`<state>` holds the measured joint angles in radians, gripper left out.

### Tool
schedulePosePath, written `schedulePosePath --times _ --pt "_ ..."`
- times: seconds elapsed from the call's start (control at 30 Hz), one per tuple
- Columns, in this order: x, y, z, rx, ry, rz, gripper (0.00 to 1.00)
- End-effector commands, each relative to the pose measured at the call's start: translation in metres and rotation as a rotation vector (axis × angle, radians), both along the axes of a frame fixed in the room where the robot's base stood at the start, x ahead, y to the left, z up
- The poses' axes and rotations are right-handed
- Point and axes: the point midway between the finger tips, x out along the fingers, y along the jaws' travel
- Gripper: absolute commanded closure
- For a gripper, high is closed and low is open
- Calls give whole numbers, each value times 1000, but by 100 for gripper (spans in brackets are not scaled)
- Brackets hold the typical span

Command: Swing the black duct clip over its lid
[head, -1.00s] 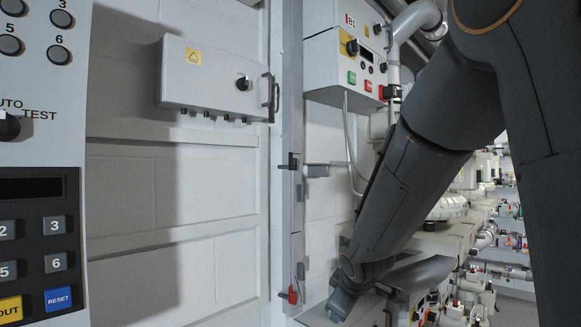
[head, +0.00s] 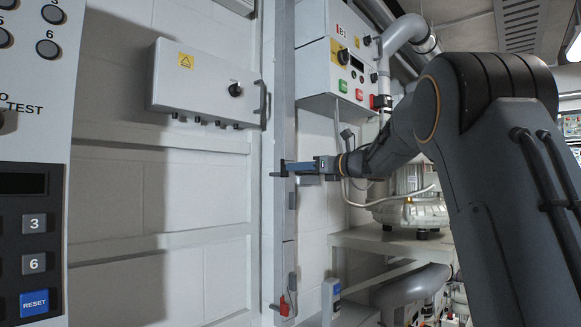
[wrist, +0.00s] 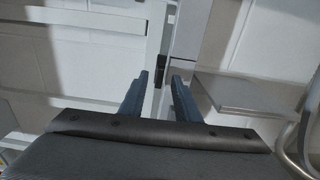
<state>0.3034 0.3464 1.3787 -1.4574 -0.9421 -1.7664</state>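The black duct clip (head: 277,173) sits on the tall grey wall duct (head: 283,110) at mid height and juts out to its left. In the wrist view the clip (wrist: 158,74) is a small dark piece on the duct edge, in line with the gap between my fingertips. My gripper (head: 290,167) reaches the duct from the right at the clip's height. In the wrist view my gripper (wrist: 159,82) has its two blue-grey fingers apart, with nothing visibly clamped. Contact with the clip cannot be told. The duct's lid is not clearly distinguishable.
A red clip (head: 284,305) sits low on the duct. A control box (head: 345,75) with coloured buttons hangs right of the duct, above my gripper. A grey box (head: 205,85) hangs left. A blower (head: 412,195) stands on a shelf (head: 385,240) at right.

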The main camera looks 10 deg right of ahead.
Motion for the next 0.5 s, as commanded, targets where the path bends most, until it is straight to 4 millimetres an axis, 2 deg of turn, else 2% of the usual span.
schedulePosePath --times 0.23,0.5 --pt "26 20 1 2 3 -1 70" --pt "34 25 0 2 2 -2 70"
